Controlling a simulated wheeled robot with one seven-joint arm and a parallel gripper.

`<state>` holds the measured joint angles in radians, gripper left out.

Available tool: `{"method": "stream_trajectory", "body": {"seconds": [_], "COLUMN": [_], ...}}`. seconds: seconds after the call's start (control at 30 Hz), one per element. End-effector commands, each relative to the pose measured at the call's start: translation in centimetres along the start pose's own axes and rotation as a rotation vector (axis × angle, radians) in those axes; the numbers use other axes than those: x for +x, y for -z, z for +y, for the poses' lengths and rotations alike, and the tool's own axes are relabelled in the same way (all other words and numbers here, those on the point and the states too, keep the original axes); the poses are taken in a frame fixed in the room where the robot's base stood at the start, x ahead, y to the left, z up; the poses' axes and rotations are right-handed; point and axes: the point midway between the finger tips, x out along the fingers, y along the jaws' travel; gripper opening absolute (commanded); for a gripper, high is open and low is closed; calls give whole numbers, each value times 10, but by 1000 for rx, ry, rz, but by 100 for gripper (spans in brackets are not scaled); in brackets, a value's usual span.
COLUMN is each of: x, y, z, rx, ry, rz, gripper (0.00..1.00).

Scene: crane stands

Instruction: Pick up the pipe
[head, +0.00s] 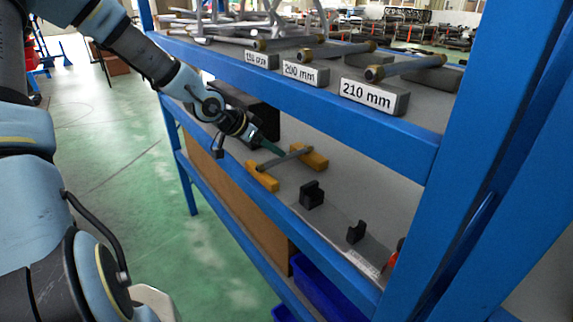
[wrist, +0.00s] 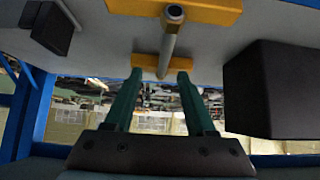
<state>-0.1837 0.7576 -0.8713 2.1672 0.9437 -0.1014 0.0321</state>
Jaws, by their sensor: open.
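The grey pipe (head: 286,158) lies on two yellow blocks on the lower shelf, one near block (head: 262,177) and one far block (head: 312,157). In the wrist view the pipe (wrist: 168,45) runs from the upper yellow block (wrist: 215,10) to the lower one (wrist: 145,62), with its hollow end at the top. My gripper (wrist: 160,73) is open and empty, its two green fingers on either side of the pipe's lower end in the picture. I cannot tell the remaining gap in depth. In the head view my gripper (head: 276,149) is just left of the pipe.
The blue upper shelf edge (head: 300,97) runs above, carrying pipes with labels such as 210 mm (head: 367,97). Black holders (head: 312,195) stand right of the yellow blocks. A dark box (wrist: 280,90) is close right of my gripper in the wrist view.

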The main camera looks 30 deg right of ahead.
Motion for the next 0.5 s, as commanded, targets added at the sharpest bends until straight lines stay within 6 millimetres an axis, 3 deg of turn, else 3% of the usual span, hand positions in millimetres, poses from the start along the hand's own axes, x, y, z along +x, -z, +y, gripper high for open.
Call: {"method": "stream_trajectory", "body": {"seconds": [0.5], "x": [51], "y": [0], "z": [-7], "rx": [0], "ry": [-1], "rz": [-2], "gripper": [56]}}
